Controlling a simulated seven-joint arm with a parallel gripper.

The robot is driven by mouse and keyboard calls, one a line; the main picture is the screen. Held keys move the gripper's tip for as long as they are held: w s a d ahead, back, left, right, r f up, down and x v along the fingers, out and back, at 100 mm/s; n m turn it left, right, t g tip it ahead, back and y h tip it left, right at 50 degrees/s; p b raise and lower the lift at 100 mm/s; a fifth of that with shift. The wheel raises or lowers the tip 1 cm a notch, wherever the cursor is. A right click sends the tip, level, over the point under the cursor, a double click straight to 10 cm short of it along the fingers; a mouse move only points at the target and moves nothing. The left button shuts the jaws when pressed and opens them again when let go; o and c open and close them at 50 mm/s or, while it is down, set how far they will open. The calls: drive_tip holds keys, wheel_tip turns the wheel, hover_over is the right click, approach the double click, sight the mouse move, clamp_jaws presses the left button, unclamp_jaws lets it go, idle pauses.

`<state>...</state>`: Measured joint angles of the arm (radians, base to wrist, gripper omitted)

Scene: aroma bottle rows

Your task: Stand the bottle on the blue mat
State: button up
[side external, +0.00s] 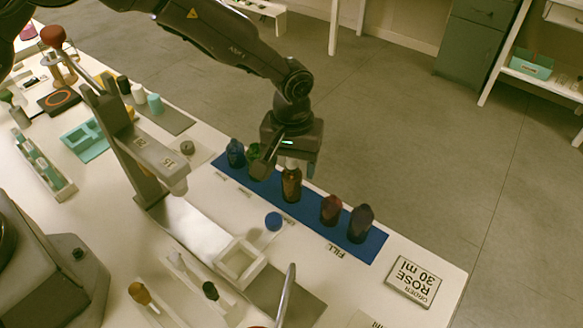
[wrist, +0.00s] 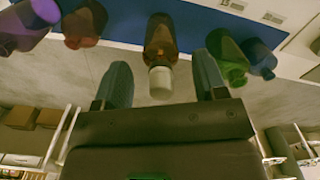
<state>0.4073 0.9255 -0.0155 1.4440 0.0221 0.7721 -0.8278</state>
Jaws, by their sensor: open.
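An amber bottle (side external: 291,186) with a white cap stands upright at the middle of the blue mat (side external: 313,219), in a row with other bottles. My gripper (side external: 288,164) is above it, pointing down, with the fingers apart on either side of the bottle's top. In the wrist view the amber bottle (wrist: 161,38) and its white cap (wrist: 160,82) lie between the two open fingers of my gripper (wrist: 161,68), with a visible gap on each side. The blue mat (wrist: 205,22) also shows there behind the bottles.
On the mat, a blue bottle (side external: 235,153) and a green bottle (side external: 254,152) stand left of the amber one, close to a finger. A dark red bottle (side external: 331,209) and a dark purple bottle (side external: 361,223) stand right.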

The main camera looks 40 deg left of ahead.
wheel_tip(320, 180, up, 10)
drive_tip(key=shift+r, duration=0.1)
drive_tip(key=s+a+r+m+t, duration=0.3)
drive_tip(key=s+a+r+t, duration=0.1)
drive_tip(key=s+a+r, duration=1.3)
drive_tip(key=s+a+m+t, duration=0.1)
drive_tip(key=s+a, duration=0.1)
drive_tip(key=s, duration=0.5)
drive_tip(key=shift+s+a+f+m+t, duration=0.2)
drive_tip(key=shift+s+a+m+t, duration=0.1)
drive_tip(key=shift+s, duration=0.1)
